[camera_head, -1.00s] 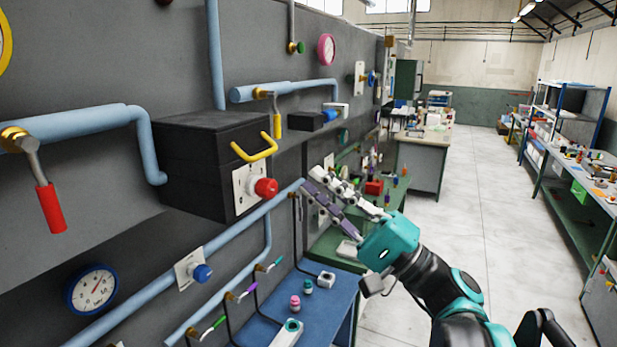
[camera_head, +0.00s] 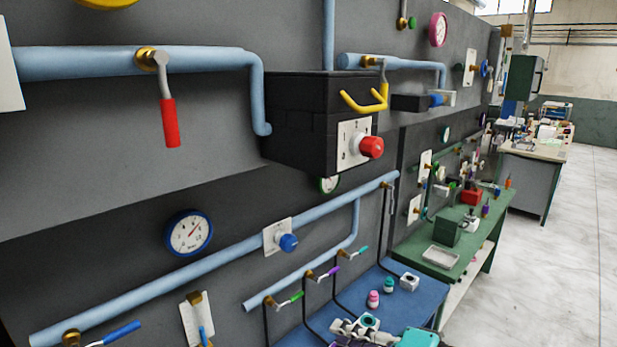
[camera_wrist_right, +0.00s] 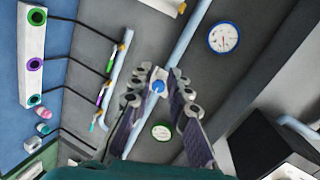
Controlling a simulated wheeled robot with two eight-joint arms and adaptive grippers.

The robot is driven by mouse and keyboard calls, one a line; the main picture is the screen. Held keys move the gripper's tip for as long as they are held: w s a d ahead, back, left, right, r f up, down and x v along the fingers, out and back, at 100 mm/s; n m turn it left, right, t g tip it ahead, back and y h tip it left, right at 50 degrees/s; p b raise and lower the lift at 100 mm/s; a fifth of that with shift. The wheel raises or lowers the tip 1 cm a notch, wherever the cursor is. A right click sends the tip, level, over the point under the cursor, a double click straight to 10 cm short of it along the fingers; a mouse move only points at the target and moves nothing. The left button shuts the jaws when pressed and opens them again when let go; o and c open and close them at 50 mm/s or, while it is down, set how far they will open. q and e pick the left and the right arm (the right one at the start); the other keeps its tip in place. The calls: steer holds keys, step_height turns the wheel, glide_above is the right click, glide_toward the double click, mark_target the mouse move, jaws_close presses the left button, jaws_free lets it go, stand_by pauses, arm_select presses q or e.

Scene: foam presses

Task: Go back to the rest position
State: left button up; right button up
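My right gripper (camera_head: 362,329) shows at the bottom edge of the head view, in front of the blue table, partly cut off by the frame. In the right wrist view its two fingers (camera_wrist_right: 158,82) stand apart with nothing held between them. A blue knob on a white plate (camera_wrist_right: 157,86) shows in the gap, on the wall beyond the fingers. The same blue knob (camera_head: 288,242) is in the middle of the head view, clear of the gripper. My left gripper is in neither current view.
The grey wall carries pipes, a black box (camera_head: 300,125) with a yellow handle and red knob (camera_head: 371,147), a red lever (camera_head: 170,122) and a blue-rimmed gauge (camera_head: 189,233). A blue table (camera_head: 416,300) and green table (camera_head: 410,258) stand along it. Floor at right is clear.

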steer(key=s+d+f+n+g+h+b, duration=0.1)
steer(key=s+f+h+b, duration=0.15)
steer(key=f, duration=0.75)
steer(key=s+d+f+n+g+h+b, duration=0.2)
steer(key=f+h+b, duration=0.1)
steer(key=f, duration=0.8)
steer(key=s+d+f+n+h+b, duration=0.2)
steer(key=d+f+h+b, duration=0.2)
steer(key=d+f, duration=0.3)
steer(key=shift+d+f+n+t+h+b, duration=0.35)
steer(key=shift+f+h, duration=0.4)
steer(key=shift+f, duration=1.05)
